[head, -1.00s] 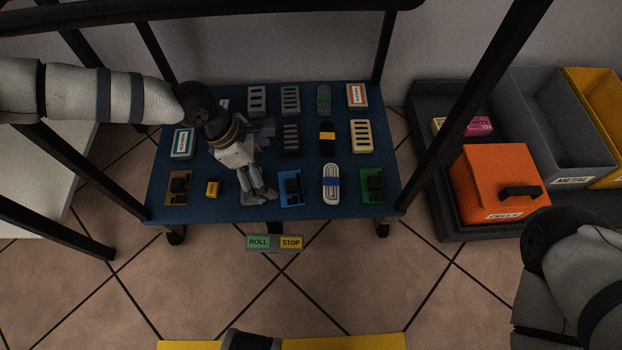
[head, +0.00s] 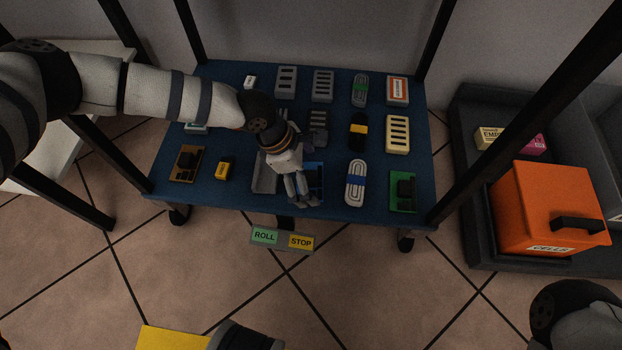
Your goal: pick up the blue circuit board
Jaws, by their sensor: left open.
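The blue circuit board (head: 318,182) lies in the front row of the dark blue cart shelf (head: 335,209). Its right part shows; my left gripper covers the rest. My left gripper (head: 302,199) is open and points down over the board's left side. I cannot tell whether the fingers touch the board. Nothing shows held in them. My right gripper is out of view; only part of its arm shows at the lower right.
A grey piece (head: 264,178) lies just left of the gripper, and a white cable coil (head: 356,182) lies right of the board. A green board (head: 403,191) and brown board (head: 187,163) share the row. Black cart posts flank the shelf. An orange CELLS box (head: 548,215) stands right.

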